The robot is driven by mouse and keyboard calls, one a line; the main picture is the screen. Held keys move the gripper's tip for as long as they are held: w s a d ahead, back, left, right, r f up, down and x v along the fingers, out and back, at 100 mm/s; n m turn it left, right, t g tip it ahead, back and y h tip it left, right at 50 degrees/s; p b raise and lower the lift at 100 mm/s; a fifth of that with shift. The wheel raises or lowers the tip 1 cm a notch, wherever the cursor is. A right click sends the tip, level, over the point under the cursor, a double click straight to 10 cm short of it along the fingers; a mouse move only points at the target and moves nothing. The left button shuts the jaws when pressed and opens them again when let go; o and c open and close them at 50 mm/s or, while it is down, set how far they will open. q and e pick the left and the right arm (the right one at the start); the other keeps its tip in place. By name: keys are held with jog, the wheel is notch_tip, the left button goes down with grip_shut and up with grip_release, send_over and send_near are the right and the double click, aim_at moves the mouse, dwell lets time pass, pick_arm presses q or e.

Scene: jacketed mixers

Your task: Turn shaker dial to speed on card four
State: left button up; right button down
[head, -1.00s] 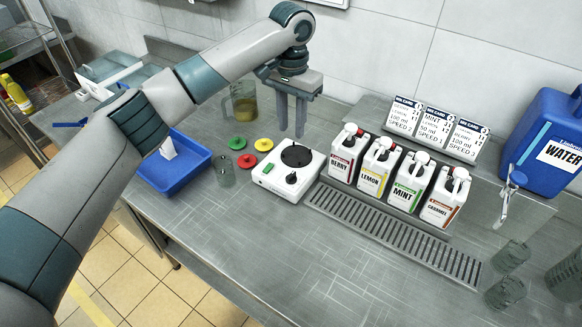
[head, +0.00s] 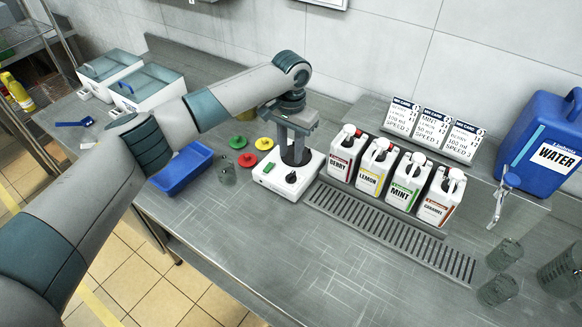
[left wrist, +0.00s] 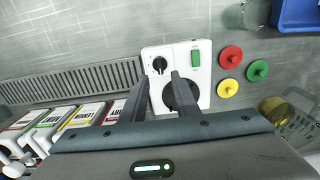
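The white shaker (head: 274,183) stands on the steel counter, with a round black plate on top, a black dial (head: 291,177) and a green switch (head: 268,168) at its front. In the left wrist view the dial (left wrist: 159,64) lies just beyond the fingertips, roughly between them. My left gripper (head: 294,161) points down over the shaker's black plate, fingers apart and empty; it also shows in the left wrist view (left wrist: 163,76). Three recipe cards (head: 432,127) stand at the back; their small print is hard to read. My right gripper is out of view.
Berry, lemon, mint and caramel jugs (head: 376,166) stand right of the shaker, behind a drain grate (head: 390,231). Red, green and yellow discs (head: 247,160) and a blue tray (head: 181,168) lie left. A blue water canister (head: 545,140) stands far right.

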aim_at(291, 174)
pick_arm(q)
notch_tip(291, 174, down, 9)
jog(key=shift+r+p, duration=0.2)
jog(key=shift+p, duration=0.85)
grip_shut()
